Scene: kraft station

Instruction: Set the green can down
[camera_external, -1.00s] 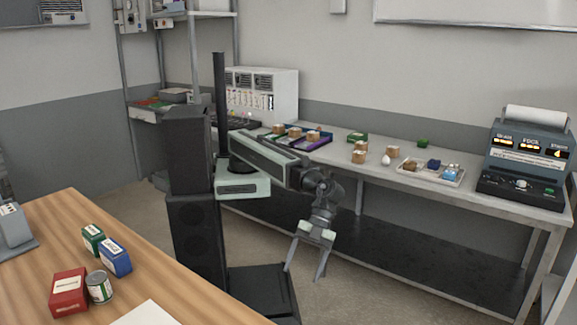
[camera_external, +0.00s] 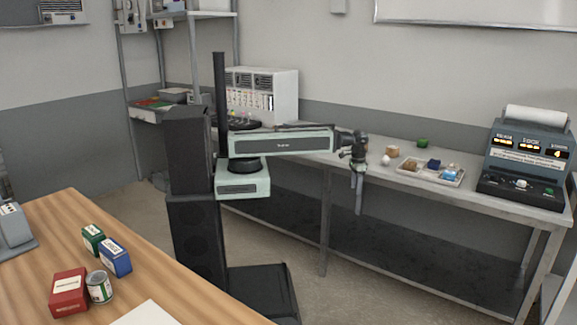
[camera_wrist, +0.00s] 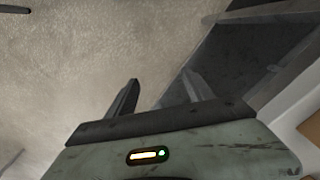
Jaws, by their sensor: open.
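A can with a green and white label (camera_external: 99,287) stands upright on the wooden table (camera_external: 180,270) at the lower left, beside a red box. My gripper (camera_external: 357,200) is far to its right, pointing down in front of the metal bench. In the wrist view both fingers of my gripper (camera_wrist: 160,90) are apart with nothing between them. The can does not show in the wrist view.
A red box (camera_external: 69,293), a blue box (camera_external: 115,258) and a green box (camera_external: 93,239) are near the can. The metal bench (camera_external: 480,203) holds a tray (camera_external: 456,182), a small green object (camera_external: 423,142) and a register (camera_external: 530,150). Floor lies below my gripper.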

